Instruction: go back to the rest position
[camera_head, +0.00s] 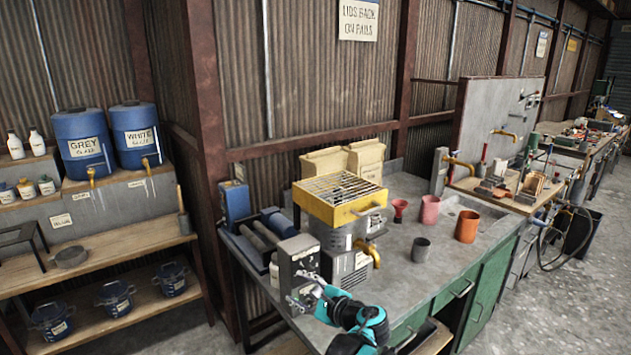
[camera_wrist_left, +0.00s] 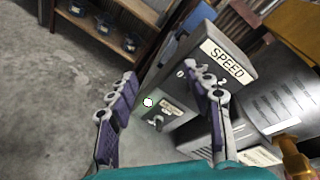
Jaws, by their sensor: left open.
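My left gripper (camera_head: 304,291) is at the near left corner of the workbench, in front of a grey control box (camera_head: 298,256). In the left wrist view the gripper (camera_wrist_left: 162,80) is open, its two purple-and-grey fingers wide apart with nothing between them. The box, with its SPEED label (camera_wrist_left: 222,62), lies beyond and beside the right finger. I cannot tell whether that finger touches the box. A lower panel with a small knob (camera_wrist_left: 157,121) shows between the fingers. My right gripper is not in view.
The workbench (camera_head: 400,282) holds a grated yellow-topped machine (camera_head: 341,200), an orange cup (camera_head: 467,226), a pink cup (camera_head: 430,210) and a grey cup (camera_head: 421,250). Shelves with blue drums (camera_head: 84,145) stand left. Open floor (camera_head: 590,300) lies to the right.

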